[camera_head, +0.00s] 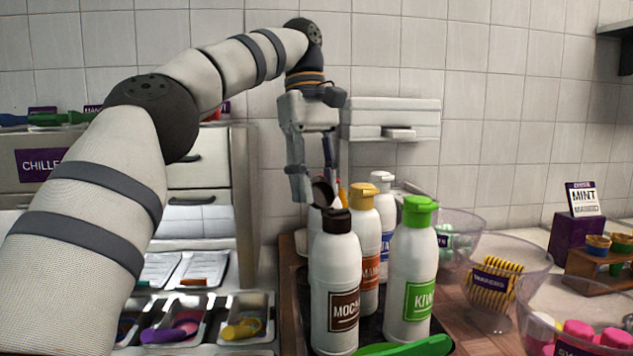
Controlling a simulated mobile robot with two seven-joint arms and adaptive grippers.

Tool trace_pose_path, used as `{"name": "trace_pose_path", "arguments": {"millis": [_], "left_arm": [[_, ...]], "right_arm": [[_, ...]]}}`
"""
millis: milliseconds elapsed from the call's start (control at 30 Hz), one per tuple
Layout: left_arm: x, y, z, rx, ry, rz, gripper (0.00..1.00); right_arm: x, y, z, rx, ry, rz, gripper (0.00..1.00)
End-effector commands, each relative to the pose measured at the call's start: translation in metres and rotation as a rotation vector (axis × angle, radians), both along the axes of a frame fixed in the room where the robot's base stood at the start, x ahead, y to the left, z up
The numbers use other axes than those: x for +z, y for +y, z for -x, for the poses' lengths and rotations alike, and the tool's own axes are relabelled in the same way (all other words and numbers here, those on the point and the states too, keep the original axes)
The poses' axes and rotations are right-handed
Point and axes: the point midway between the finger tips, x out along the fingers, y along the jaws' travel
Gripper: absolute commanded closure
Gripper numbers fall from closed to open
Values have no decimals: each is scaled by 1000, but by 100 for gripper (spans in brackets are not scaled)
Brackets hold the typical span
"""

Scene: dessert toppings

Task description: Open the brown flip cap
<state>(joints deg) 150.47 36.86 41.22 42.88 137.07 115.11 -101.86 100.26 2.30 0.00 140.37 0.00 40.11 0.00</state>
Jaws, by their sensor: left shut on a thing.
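The brown flip cap (337,222) is on the white bottle labelled MOCHA (335,285), which stands upright at the front of a dark tray. A dark brown rounded lid (323,192) stands raised above and behind the cap's base, so the cap looks tilted open. My left gripper (317,192) reaches down from above, with a finger on each side of the raised lid. It is shut on the lid, though the exact contact is hard to see. My right gripper is not in view.
Close by stand a green-capped KIWI bottle (411,270), an orange-capped bottle (364,250) and a white-capped bottle (382,190). A green utensil (405,347) lies in front. Clear bowls (490,310) stand to the right, topping bins (245,328) to the left.

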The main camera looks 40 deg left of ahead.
Motion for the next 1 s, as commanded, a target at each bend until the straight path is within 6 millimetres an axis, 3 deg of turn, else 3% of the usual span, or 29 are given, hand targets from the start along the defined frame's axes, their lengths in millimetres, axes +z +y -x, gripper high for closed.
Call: {"name": "trace_pose_path", "arguments": {"millis": [333,367,433,1000], "left_arm": [[-1,0,0,-1,3,1,93],[-1,0,0,-1,3,1,63],[-1,0,0,-1,3,1,47],[2,-3,1,-4,-11,-53,47]], "right_arm": [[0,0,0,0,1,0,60],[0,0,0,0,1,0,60],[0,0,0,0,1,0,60],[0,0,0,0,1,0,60]]}}
